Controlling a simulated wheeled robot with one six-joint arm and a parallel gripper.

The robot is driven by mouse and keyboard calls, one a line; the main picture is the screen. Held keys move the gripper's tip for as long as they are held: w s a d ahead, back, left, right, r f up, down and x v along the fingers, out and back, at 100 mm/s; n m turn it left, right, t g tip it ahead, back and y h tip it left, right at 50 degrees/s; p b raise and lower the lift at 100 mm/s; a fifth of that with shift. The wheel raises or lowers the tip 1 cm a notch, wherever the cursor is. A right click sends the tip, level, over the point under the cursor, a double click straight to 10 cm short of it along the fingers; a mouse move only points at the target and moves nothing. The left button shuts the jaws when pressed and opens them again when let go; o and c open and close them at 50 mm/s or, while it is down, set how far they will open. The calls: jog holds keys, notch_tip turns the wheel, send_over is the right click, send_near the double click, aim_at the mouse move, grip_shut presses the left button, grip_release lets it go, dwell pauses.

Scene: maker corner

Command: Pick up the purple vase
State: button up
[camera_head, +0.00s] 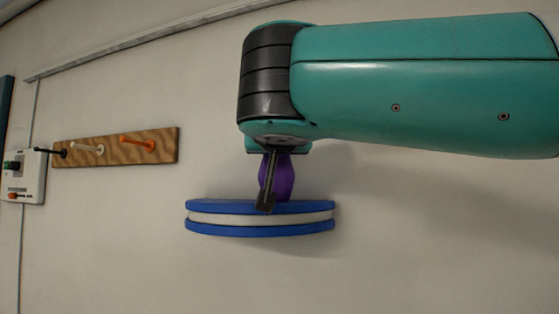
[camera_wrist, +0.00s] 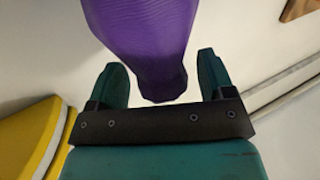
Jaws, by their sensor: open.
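The purple vase (camera_head: 283,180) stands upright on a round-fronted blue and white wall shelf (camera_head: 212,219). My gripper (camera_head: 267,185) reaches down over it, and one dark finger covers part of the vase in the head view. In the wrist view the vase (camera_wrist: 150,40) shows large, with its narrower end between the two teal fingers of my gripper (camera_wrist: 162,65). The fingers are open, with a gap visible on both sides of the vase. The vase's top is hidden by my wrist in the head view.
A wooden peg board (camera_head: 115,148) with black, white and orange pegs hangs on the wall at left, beside a white switch box (camera_head: 24,176). A yellow and white layered thing (camera_wrist: 25,140) shows at left in the wrist view. The wall below the shelf is bare.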

jog(key=shift+w, duration=0.45)
jog(key=shift+c, duration=0.4)
jog(key=c, duration=1)
jog(key=shift+c, duration=0.3)
jog(key=shift+r, duration=0.15)
